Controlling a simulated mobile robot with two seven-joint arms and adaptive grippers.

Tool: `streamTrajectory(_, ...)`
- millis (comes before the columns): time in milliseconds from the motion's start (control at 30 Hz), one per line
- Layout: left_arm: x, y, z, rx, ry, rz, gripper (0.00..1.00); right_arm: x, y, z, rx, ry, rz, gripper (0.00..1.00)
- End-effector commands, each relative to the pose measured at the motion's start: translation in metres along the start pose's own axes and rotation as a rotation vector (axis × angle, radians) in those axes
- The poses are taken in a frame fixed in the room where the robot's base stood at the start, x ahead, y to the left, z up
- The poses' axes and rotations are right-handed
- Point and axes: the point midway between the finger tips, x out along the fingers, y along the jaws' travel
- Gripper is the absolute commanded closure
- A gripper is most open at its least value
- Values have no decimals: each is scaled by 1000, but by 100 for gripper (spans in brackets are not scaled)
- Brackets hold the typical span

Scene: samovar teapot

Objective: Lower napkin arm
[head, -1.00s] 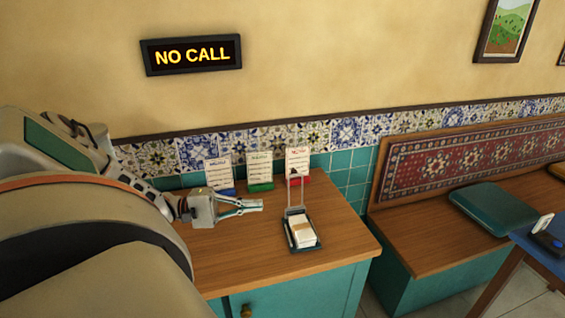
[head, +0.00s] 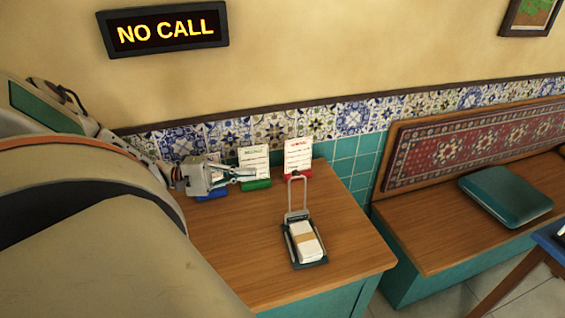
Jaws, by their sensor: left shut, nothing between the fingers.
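A dark napkin holder (head: 291,257) stands on the wooden counter with a stack of white napkins (head: 307,243) in it, a tan band across them. My right gripper is not in view.
Menu cards stand along the tiled wall: one in a green base (head: 256,184) and one in a red base (head: 298,157). The counter (head: 235,255) is clear left of the holder. A bench with a teal cushion (head: 506,194) is at right.

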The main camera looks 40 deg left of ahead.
Motion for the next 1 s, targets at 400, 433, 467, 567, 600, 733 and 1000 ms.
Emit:
streamTrajectory(400,12,-1,0,-1,-1,3,100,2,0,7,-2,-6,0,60)
streamTrajectory(433,15,-1,0,0,-1,2,100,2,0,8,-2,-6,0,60)
streamTrajectory(467,20,-2,0,0,-1,2,100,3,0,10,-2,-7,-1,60)
streamTrajectory(567,37,-3,0,-1,-1,3,100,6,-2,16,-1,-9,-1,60)
streamTrajectory(600,44,-3,0,-1,-2,2,100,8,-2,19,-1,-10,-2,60)
streamTrajectory(733,66,-4,0,-1,-2,0,100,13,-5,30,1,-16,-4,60)
streamTrajectory(1000,96,-3,0,-2,0,-1,100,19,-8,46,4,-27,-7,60)
